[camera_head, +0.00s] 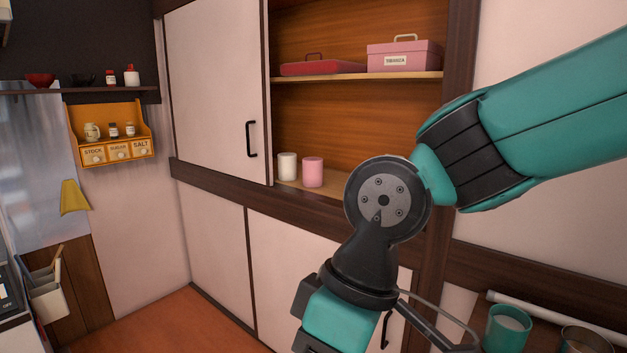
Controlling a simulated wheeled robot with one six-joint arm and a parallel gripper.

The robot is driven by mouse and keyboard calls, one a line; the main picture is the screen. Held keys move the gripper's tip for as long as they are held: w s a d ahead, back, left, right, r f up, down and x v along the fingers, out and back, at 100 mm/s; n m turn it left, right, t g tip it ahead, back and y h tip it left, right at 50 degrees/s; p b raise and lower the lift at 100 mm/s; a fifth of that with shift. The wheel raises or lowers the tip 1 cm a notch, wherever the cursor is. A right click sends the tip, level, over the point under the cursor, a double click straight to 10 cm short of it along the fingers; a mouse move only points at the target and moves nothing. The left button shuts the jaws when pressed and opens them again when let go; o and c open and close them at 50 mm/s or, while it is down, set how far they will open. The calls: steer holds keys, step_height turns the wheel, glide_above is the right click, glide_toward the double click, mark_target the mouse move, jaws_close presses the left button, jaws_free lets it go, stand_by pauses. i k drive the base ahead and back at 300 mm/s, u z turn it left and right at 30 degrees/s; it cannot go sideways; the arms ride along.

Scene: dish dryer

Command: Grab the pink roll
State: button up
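The pink roll (313,172) stands upright on the lower shelf of the open wall cabinet, near the edge of the white sliding door. A white roll (287,166) stands upright close to its left. My arm reaches in from the right, and its wrist hangs at the bottom middle, in front of and below the shelf. The fingers of my gripper are past the bottom edge of the picture, so their opening is hidden. Nothing touches the pink roll except the shelf under it, as far as I can see.
A pink box (404,56) and a red case (320,66) sit on the upper shelf. The sliding door (212,90) covers the cabinet's left part. A teal cup (508,328) stands at the lower right. My arm hides the lower shelf's right part.

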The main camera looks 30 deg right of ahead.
mark_target(312, 166)
steer(key=k, duration=0.3)
steer(key=u, duration=0.85)
steer(key=i, duration=0.9)
steer(key=z, duration=1.65)
